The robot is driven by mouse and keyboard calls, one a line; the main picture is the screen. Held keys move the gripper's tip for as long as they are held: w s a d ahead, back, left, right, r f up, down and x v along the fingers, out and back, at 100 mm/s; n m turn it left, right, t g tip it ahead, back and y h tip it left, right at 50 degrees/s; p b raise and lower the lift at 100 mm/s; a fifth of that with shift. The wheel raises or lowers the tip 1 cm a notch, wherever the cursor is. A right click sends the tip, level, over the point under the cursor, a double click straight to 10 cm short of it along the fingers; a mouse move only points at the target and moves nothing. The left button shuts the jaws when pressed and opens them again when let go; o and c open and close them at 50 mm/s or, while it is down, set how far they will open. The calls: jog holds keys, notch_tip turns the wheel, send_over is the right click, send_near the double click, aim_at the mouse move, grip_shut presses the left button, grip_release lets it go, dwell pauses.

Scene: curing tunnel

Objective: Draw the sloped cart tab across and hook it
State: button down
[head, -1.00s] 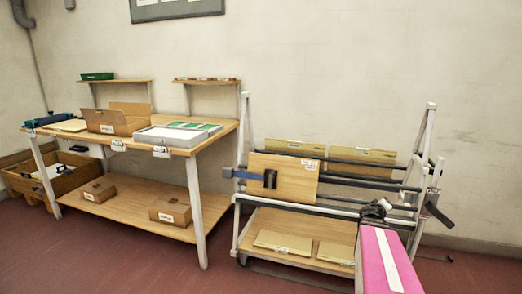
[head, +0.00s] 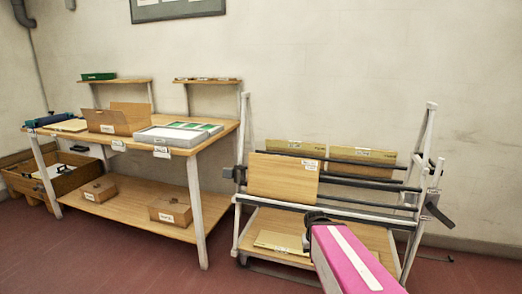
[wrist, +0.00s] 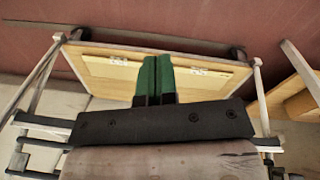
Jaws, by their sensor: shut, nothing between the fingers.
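The sloped cart (head: 236,225) stands at the right against the wall, with a wooden board (head: 283,177) leaning on its front bars. A dark tab (head: 238,174) sits at the cart's left post beside the board's left edge; no blue strap shows across the board. A dark angled piece (head: 438,214) sticks out at the right post; I cannot tell if it is the hook. My gripper (head: 316,216) is low in front of the cart, below the board and apart from the tab. In the wrist view its green fingers (wrist: 156,62) are shut and empty above the lower shelf.
Thin panels (head: 283,242) lie on the cart's lower shelf, partly hidden by my arm. More boards (head: 362,155) lean behind the bars. A workbench (head: 192,150) with boxes and trays stands at the left. Red floor between bench and cart is clear.

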jog(key=w+a+r+n+t+h, duration=0.1)
jog(key=w+a+n+t+h, duration=0.1)
jog(key=w+a, duration=0.45)
jog(key=w+a+r+n+t+h, duration=0.15)
jog(key=w+a, duration=0.25)
jog(key=w, duration=0.6)
jog(key=w+a+r+n+t+h, duration=0.1)
jog(key=w+a+n+h, duration=0.2)
jog(key=w+a, duration=0.45)
jog(key=w+a+r+n+t+h, duration=0.1)
jog(key=w+a+r+n+t, duration=0.1)
jog(key=w+a+r+t, duration=0.2)
jog(key=w+a+r+n+t, duration=0.3)
jog(key=w+a, duration=0.7)
jog(key=a, duration=0.8)
notch_tip(320, 180, up, 2)
jog(key=shift+r+t+h, duration=0.15)
jog(key=shift+t+h, duration=0.2)
jog(key=shift+t, duration=0.2)
